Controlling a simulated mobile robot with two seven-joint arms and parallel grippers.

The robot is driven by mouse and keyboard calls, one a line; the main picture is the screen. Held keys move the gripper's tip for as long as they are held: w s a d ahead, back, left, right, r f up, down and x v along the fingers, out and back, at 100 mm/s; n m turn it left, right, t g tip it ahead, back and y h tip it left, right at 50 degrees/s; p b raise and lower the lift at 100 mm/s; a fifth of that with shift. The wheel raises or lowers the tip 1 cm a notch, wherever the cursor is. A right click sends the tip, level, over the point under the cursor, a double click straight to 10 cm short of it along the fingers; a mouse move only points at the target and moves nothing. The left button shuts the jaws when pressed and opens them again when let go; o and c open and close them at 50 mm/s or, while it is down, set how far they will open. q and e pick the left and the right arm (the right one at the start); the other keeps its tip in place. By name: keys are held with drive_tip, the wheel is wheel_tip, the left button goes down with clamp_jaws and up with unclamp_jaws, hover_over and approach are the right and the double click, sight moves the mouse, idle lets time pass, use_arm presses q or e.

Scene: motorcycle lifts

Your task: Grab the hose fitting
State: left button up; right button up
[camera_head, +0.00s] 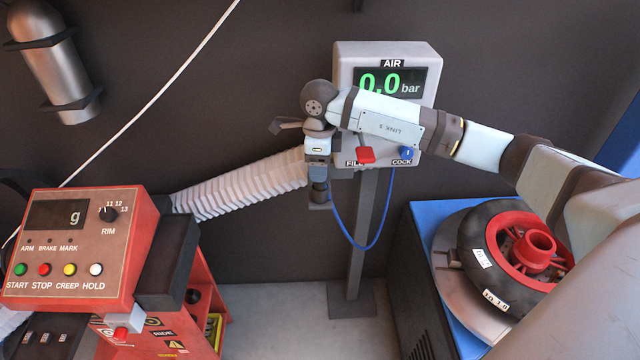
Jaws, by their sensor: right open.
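The air station (425,60) is a pale box marked AIR, reading 0.0 bar, on a grey post. A thin blue hose (367,249) leaves it below the COCK switch, loops down and rises to my right gripper. My right gripper (320,198) hangs fingers down in front of the left side of the box and post. It is open. The hose fitting is not clear: the hose's upper left end meets the gripper's fingers, which cover it. I cannot tell whether the fingers touch it. My left gripper is not in view.
A red lever (366,155) and blue switch (406,153) sit on the air station. A white ribbed bellows (240,190) reaches close to my right gripper from the left. A red control console (78,245) stands left. A tyre on a red rim (480,245) lies at right.

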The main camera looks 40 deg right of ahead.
sight(320, 185)
wheel_tip(320, 185, down, 2)
drive_tip(key=shift+f, duration=0.2)
drive_tip(key=c, duration=1)
drive_tip(key=shift+r, duration=0.15)
drive_tip(key=shift+c, duration=0.2)
